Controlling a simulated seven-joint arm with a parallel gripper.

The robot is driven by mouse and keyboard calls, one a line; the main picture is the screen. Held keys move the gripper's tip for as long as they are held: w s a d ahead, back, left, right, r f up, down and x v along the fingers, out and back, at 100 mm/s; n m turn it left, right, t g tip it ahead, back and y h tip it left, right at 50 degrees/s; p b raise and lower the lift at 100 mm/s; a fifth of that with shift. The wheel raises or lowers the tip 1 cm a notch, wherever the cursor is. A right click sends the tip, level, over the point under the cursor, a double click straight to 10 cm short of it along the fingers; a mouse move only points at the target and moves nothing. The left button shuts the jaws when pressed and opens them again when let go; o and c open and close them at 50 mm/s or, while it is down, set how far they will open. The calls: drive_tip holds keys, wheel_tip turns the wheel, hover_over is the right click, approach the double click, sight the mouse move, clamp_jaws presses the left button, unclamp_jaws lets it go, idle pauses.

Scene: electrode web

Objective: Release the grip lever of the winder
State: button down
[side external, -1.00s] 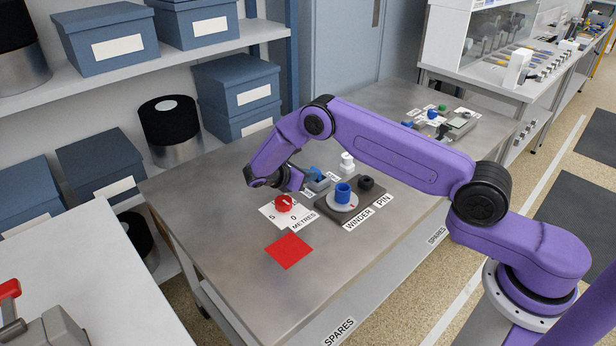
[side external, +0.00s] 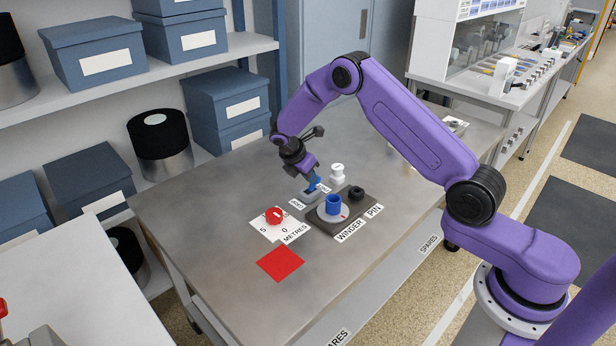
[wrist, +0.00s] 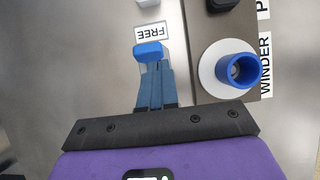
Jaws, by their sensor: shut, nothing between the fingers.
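The winder (side external: 318,213) is a dark plate with a blue hub on a white disc; in the wrist view its blue hub (wrist: 239,70) is at the right. The grip lever stands on a small grey block (side external: 311,195) left of the hub. Its blue knob (wrist: 147,52) shows in the wrist view beside the FREE label (wrist: 150,32). My gripper (wrist: 152,66) is shut and empty, its blue-grey fingers pointing at the knob. Its tips overlap the knob's near edge in that view; I cannot tell whether they touch. In the side view my gripper (side external: 313,178) hides much of the lever.
A red dial (side external: 275,216) on a METRES card stands left of the lever. A white post (side external: 337,174) is behind, and a black pin knob (side external: 356,193) is on the plate's right. A red square (side external: 281,264) lies in front. The table's left part is clear.

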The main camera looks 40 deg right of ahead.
drive_tip(key=shift+r, duration=0.15)
drive_tip(key=shift+r, duration=0.65)
drive_tip(key=d+v, duration=0.1)
drive_tip(key=v, duration=0.9)
drive_tip(key=shift+d+r, duration=0.2)
drive_tip(key=shift+r, duration=0.15)
